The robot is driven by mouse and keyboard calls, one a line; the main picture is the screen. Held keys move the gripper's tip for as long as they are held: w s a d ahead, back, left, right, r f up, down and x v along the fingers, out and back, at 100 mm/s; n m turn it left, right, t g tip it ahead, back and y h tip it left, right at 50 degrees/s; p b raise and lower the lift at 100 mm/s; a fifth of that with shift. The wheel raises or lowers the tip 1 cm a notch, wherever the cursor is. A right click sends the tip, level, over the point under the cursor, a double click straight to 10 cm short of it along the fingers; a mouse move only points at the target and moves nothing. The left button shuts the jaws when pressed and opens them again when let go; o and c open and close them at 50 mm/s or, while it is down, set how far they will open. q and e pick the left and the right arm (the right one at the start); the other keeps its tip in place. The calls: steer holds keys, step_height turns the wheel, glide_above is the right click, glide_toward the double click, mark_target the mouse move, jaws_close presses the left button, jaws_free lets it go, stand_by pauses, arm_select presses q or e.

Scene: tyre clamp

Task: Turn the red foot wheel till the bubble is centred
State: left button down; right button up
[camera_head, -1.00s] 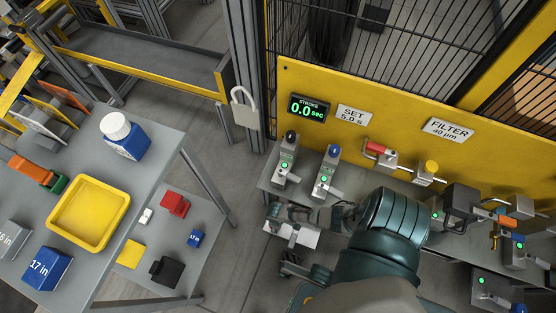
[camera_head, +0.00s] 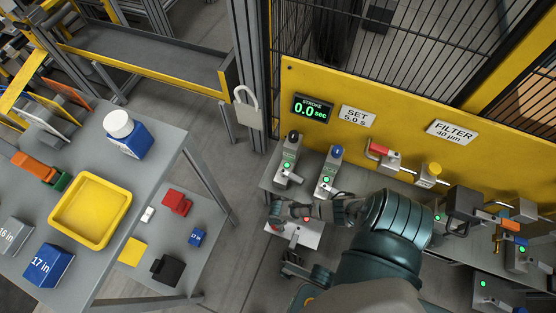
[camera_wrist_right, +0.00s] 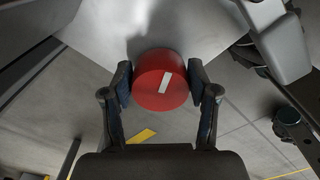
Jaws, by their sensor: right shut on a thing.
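The red foot wheel (camera_wrist_right: 160,80) is a round red knob with a white mark on its face, in the middle of the right wrist view. My right gripper (camera_wrist_right: 162,88) has one finger on each side of it and is shut on it. In the head view the right gripper (camera_head: 290,213) is over a pale plate (camera_head: 308,238) below the bench front, and a small red patch shows beside it. I cannot make out the bubble in either view.
The bench with two lever valves, black-topped (camera_head: 291,158) and blue-topped (camera_head: 330,171), stands just behind the gripper. A yellow panel with a display (camera_head: 313,108) reading 0.0 sec rises behind. A table with a yellow tray (camera_head: 62,237) is at the left.

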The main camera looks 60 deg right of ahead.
steer(key=shift+w+n, duration=0.1)
steer(key=shift+n, duration=0.2)
stand_by(0.4)
steer(key=o, duration=1.1)
steer(key=shift+o, duration=0.2)
steer(key=shift+r, duration=0.1)
step_height(320, 180, up, 12)
steer(key=shift+f, duration=0.2)
